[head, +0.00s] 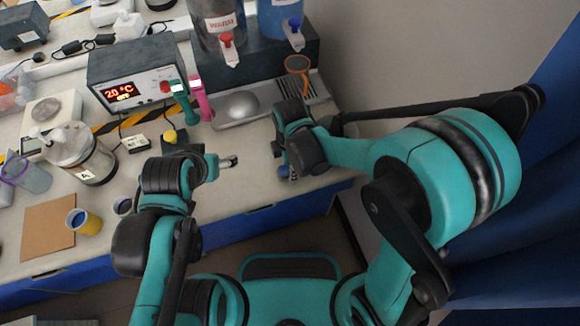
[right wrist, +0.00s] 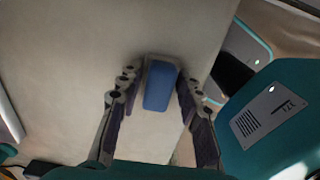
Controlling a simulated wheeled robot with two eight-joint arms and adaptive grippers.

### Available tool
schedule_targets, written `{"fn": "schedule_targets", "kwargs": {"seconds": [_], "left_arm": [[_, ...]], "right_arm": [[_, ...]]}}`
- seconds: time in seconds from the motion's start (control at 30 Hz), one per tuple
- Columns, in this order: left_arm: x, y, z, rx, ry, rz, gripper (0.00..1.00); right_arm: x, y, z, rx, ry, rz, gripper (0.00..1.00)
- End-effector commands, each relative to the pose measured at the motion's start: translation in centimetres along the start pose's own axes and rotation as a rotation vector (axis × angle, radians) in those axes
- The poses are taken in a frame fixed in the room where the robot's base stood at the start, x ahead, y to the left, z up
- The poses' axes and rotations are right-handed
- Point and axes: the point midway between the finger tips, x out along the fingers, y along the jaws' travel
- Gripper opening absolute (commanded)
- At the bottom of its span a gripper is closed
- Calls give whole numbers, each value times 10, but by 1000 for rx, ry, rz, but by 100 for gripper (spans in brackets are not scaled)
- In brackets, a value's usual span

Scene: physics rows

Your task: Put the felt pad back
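A heater box with a red display (head: 138,80) stands behind. A metal tray with a rounded grey piece (head: 240,104) and a drip grate lie behind my grippers. Green and pink upright tools (head: 201,100) stand nearby.

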Motion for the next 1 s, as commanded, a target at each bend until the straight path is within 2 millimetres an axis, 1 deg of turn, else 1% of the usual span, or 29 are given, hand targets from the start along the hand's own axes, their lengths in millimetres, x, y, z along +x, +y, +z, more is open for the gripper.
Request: {"fn": "schedule_targets", "kwargs": {"seconds": [0.03,0.07,0.1,0.37,0.47,0.57,0.8,0.9,1.0], "left_arm": [[1,0,0,0,0,0,70],[0,0,0,0,0,0,70],[0,0,0,0,0,0,70],[0,0,0,0,0,0,70],[-4,0,-3,0,0,0,70],[-9,0,-7,0,0,0,70],[-29,0,-20,0,0,0,70],[-35,0,-25,0,0,0,70],[-39,0,-28,0,0,0,70]], "right_arm": [[1,0,0,0,0,0,46],[0,0,0,0,0,0,54],[0,0,0,0,0,0,56],[0,0,0,0,0,0,56],[-5,0,0,0,0,0,56],[-20,0,0,0,0,0,56],[-75,0,0,0,0,0,56],[-94,0,0,0,0,0,56],[-110,0,0,0,0,0,56]]}}
